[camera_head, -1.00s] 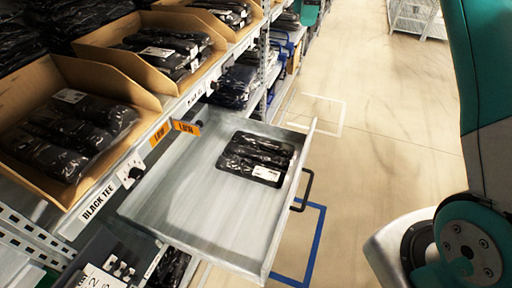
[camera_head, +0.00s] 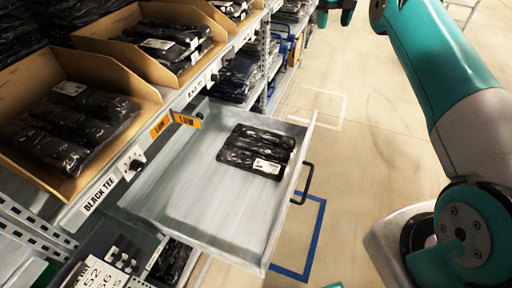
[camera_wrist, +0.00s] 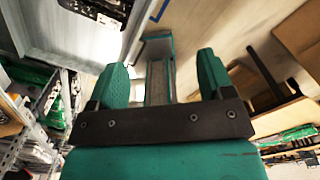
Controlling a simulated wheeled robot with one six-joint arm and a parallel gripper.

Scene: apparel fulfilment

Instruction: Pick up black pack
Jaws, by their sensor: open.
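A black pack (camera_head: 257,150), wrapped in clear plastic with a white label, lies flat in the open grey drawer (camera_head: 195,205), toward its far right corner. In the wrist view, part of a black pack (camera_wrist: 98,10) shows at the top left, inside a pale drawer (camera_wrist: 60,38). My gripper (camera_wrist: 160,72) has its two green fingers wide apart with nothing held between them. It is off to the side of the pack, not touching it.
Cardboard bins (camera_head: 110,75) of black packs line the shelf left of the drawer, above a "BLACK TEE" label (camera_head: 100,194). The drawer has a black handle (camera_head: 306,184) on its right wall. Open floor (camera_head: 370,150) lies to the right, with blue tape near the drawer.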

